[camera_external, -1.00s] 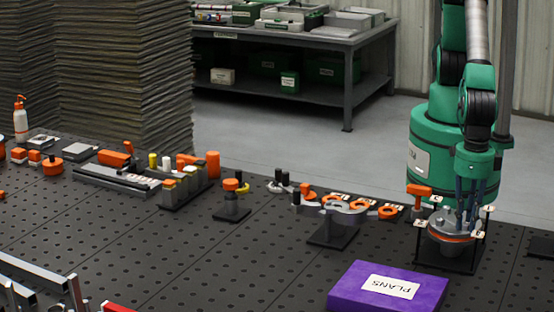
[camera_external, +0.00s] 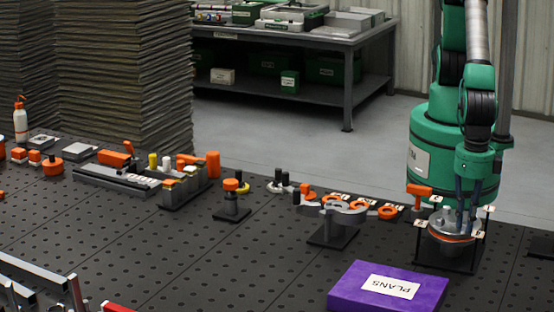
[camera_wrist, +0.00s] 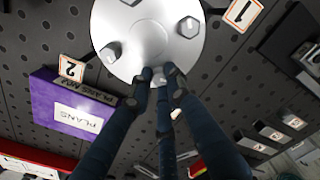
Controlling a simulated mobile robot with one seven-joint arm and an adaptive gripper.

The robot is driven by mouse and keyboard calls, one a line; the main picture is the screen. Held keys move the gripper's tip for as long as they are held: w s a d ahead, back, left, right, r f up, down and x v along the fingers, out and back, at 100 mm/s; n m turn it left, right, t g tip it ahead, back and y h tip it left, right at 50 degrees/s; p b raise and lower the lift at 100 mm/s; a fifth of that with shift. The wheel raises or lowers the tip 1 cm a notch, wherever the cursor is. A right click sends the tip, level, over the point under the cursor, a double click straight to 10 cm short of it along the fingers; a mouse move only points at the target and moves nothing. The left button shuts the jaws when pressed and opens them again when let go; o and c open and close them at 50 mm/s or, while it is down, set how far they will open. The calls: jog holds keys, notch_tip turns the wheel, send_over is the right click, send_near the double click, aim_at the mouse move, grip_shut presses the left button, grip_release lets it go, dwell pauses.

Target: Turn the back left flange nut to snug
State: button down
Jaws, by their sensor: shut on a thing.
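The round grey flange (camera_external: 441,226) stands on a dark stand, with an orange ring under its top plate. In the wrist view the flange (camera_wrist: 150,38) fills the top middle. A hex nut (camera_wrist: 112,52) shows at its left and another nut (camera_wrist: 188,27) at its upper right; both are clear of my fingers. My gripper (camera_wrist: 162,74) points down at the flange rim, its dark fingers closed around a third nut (camera_wrist: 161,79), which they partly hide. In the external view my gripper (camera_external: 465,226) is over the flange top, and the nut in it is hidden.
Numbered tags, such as tag 1 (camera_wrist: 241,13) and tag 2 (camera_wrist: 71,69), stand close around the flange. A purple PLANS box (camera_external: 389,289) lies in front.

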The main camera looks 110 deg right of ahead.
jog(key=m, duration=0.5)
jog(key=shift+r, duration=0.1)
jog(key=shift+m, duration=0.3)
jog(key=shift+a, duration=0.1)
jog(key=c, duration=1.9)
grip_release()
jog(key=shift+n, duration=0.5)
